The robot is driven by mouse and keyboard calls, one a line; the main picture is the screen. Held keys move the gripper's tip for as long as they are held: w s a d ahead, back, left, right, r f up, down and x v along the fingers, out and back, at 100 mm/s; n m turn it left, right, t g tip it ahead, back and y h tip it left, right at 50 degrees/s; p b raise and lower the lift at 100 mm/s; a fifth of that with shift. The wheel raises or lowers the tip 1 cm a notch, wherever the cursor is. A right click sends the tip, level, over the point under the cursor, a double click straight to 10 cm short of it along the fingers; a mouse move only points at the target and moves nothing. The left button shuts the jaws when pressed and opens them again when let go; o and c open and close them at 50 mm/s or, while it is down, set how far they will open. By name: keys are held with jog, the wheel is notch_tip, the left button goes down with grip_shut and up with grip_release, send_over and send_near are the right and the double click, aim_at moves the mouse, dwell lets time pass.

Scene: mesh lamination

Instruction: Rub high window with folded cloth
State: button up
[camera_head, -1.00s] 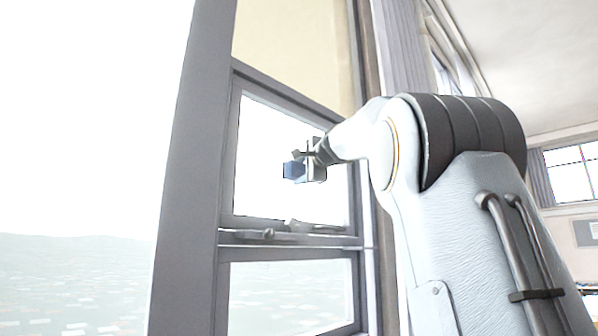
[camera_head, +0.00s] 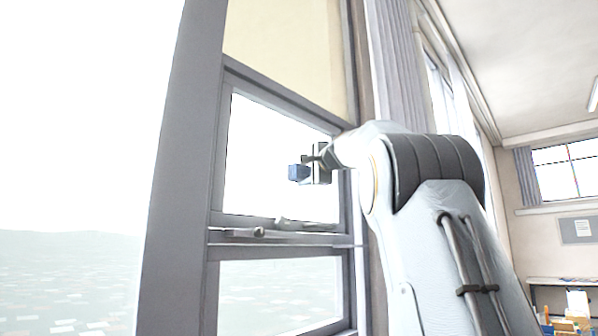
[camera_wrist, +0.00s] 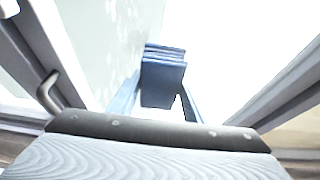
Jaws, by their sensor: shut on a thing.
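The high window pane (camera_head: 262,160) is bright white inside a grey frame in the head view. My gripper (camera_head: 306,170) is in front of the pane, toward its right side. It is shut on the blue folded cloth (camera_head: 297,172). In the wrist view the cloth (camera_wrist: 162,75) shows as a stack of folded layers between the two fingers (camera_wrist: 160,95). I cannot tell whether the cloth touches the glass.
A latch rail (camera_head: 262,233) crosses below the pane, with a lower pane (camera_head: 275,295) under it. A cream panel (camera_head: 285,50) is above. A curtain (camera_head: 395,70) hangs at the right. A cabinet (camera_head: 565,285) stands far right.

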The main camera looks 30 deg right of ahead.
aim_at(285, 172)
jog(key=shift+w+d, duration=0.25)
jog(key=shift+d, duration=0.45)
jog(key=shift+w+d, duration=0.25)
jog(key=shift+d, duration=0.45)
jog(key=shift+w+d, duration=0.25)
jog(key=shift+d, duration=0.45)
jog(key=shift+a, duration=0.15)
jog(key=shift+s+a+b, duration=0.25)
jog(key=shift+a, duration=0.55)
jog(key=shift+s+a+b, duration=0.2)
jog(key=shift+a+b, duration=0.05)
jog(key=shift+a, duration=0.6)
jog(key=shift+s+a+b, duration=0.25)
jog(key=shift+a, duration=0.55)
jog(key=shift+s+a+b, duration=0.15)
jog(key=shift+s+a, duration=0.25)
jog(key=shift+a, duration=0.5)
jog(key=shift+s+a+b, duration=0.2)
jog(key=shift+s+a, duration=0.15)
jog(key=shift+a, duration=0.55)
jog(key=shift+s+a+b, duration=0.15)
jog(key=shift+s+a, duration=0.25)
jog(key=shift+a, duration=0.5)
jog(key=shift+d, duration=0.1)
